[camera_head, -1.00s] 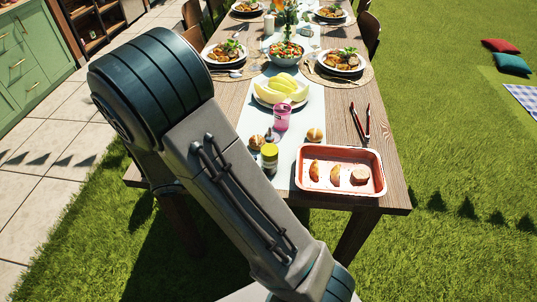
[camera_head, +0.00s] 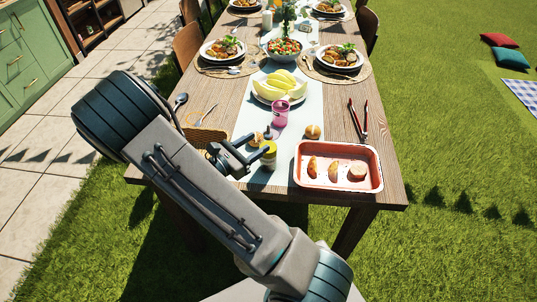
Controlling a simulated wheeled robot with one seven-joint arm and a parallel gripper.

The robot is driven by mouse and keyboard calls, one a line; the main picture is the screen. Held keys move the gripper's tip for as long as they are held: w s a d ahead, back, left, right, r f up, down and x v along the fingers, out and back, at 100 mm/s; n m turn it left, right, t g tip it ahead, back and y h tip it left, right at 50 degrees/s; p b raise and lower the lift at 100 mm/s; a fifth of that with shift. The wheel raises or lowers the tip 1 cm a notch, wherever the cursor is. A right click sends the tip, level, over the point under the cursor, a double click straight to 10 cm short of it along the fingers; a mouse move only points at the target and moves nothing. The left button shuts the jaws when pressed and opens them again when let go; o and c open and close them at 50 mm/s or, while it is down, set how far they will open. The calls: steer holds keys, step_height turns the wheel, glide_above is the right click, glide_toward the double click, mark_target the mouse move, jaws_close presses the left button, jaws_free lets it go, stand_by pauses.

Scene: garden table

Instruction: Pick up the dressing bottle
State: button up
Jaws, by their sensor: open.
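Red-handled tongs (camera_head: 363,120) lie behind the tray. A plate of melon (camera_head: 284,88) is farther back.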

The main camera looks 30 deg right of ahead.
mark_target(268, 136)
steer(key=p+x, duration=0.1)
steer(key=x, duration=0.4)
steer(key=shift+s+d, duration=0.15)
steer(key=shift+d, duration=0.1)
steer(key=shift+r, duration=0.1)
jaws_close()
